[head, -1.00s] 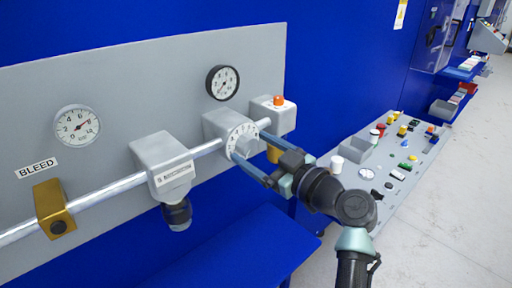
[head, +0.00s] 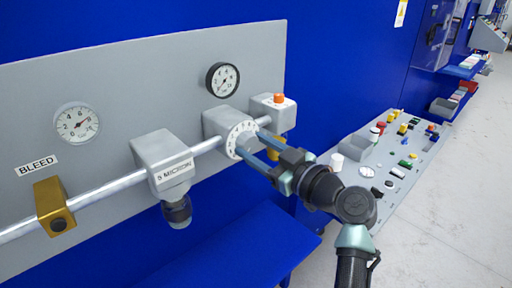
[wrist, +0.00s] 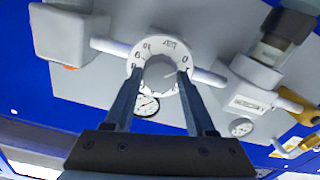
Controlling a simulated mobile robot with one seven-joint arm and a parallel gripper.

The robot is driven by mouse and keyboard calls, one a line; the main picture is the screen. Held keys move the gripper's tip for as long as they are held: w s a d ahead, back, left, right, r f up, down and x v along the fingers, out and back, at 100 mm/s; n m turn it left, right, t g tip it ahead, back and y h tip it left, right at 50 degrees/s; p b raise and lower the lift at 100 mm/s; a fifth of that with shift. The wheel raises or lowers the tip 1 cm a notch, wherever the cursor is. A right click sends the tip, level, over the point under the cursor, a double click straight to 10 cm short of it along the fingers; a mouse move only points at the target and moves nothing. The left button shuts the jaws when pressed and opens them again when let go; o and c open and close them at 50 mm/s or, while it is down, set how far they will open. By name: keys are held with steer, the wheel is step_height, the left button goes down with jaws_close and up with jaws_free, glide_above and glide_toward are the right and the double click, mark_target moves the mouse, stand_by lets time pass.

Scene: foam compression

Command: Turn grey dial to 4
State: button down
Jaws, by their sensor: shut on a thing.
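The grey dial (wrist: 161,74) shows in the wrist view as a grey knob inside a white ring with dark numbers. In the head view its white numbered face (head: 240,137) is on the front of a light grey block on the pipe. My gripper (wrist: 159,77) has its two blue fingers on either side of the knob, shut on it. In the head view my gripper (head: 250,142) reaches the dial from the lower right. A small reddish mark shows on the knob. The fingers hide part of the ring, and I cannot tell which number the dial is set to.
A dark-rimmed gauge (head: 223,80) is above the dial, and a white gauge (head: 76,122) is at left. A filter block (head: 163,160) is on the pipe left of the dial. A block with an orange button (head: 278,99) is close at right.

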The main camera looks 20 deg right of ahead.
steer(key=m, duration=0.5)
steer(key=m+p, duration=0.1)
steer(key=m, duration=0.4)
steer(key=shift+m, duration=0.3)
steer(key=m+p, duration=0.3)
steer(key=m, duration=0.2)
steer(key=shift+r, duration=0.1)
steer(key=m+p, duration=0.3)
steer(key=m, duration=0.2)
steer(key=shift+m, duration=0.3)
steer(key=shift+c, duration=1.2)
jaws_free()
